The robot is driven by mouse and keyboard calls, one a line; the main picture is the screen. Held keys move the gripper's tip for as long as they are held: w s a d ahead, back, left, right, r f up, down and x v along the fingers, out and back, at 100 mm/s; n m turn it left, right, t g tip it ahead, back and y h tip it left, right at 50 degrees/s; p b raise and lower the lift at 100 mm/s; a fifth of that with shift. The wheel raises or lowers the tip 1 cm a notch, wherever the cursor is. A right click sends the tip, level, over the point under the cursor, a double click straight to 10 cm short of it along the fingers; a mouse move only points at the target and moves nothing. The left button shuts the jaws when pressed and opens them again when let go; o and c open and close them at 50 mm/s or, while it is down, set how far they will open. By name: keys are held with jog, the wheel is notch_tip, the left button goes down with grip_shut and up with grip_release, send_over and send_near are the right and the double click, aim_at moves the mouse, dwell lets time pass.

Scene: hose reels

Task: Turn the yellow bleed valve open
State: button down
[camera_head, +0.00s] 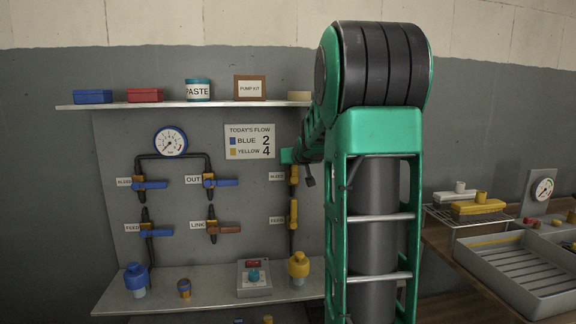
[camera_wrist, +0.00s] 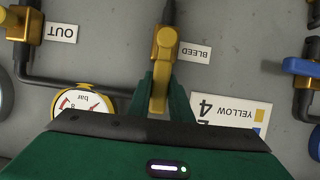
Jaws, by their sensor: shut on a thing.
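The yellow bleed valve (camera_wrist: 166,40) is near the top middle of the wrist view, beside its upside-down BLEED label (camera_wrist: 194,53). Its yellow handle (camera_wrist: 158,98) runs down the picture, roughly in line with the dark pipe above. My gripper (camera_wrist: 161,90) has its two green fingers on either side of this handle, shut on it. In the head view the yellow bleed valve (camera_head: 294,175) shows just left of my green arm, with my gripper (camera_head: 288,156) above it. My arm hides most of the area to its right.
The yellow feed valve (camera_head: 293,213) is below, its handle upright. Blue-handled valves (camera_head: 150,184) are on the panel's left. In the wrist view a yellow-rimmed gauge (camera_wrist: 84,104), an OUT valve (camera_wrist: 20,25) and the flow sign (camera_wrist: 235,118) are close around my gripper. A shelf (camera_head: 180,105) runs above.

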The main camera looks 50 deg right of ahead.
jog(key=shift+a+f, duration=0.15)
jog(key=shift+f, duration=0.15)
jog(key=c, duration=1.6)
grip_release()
jog(key=shift+r, duration=0.1)
jog(key=shift+r, duration=0.1)
jog(key=v, duration=1)
jog(key=shift+s+a+r, duration=0.1)
jog(key=shift+s+a, duration=0.1)
jog(key=shift+s, duration=0.05)
jog(key=s+a+f+g+y, duration=0.5)
jog(key=s+a+f+g, duration=0.1)
jog(key=s+a+f, duration=0.9)
jog(key=s+a+f+g+y, duration=0.1)
jog(key=s+a+f, duration=0.1)
jog(key=s+a, duration=0.1)
jog(key=s+a+f+g+y, duration=0.1)
jog(key=s+a+f+g, duration=0.1)
jog(key=s, duration=0.4)
jog(key=s+a+f+g+y, duration=0.1)
jog(key=s+a+f+g, duration=0.1)
jog(key=s+a+f, duration=0.2)
jog(key=shift+s+a+n, duration=0.15)
jog(key=shift+a+n, duration=0.25)
jog(key=shift+a, duration=0.35)
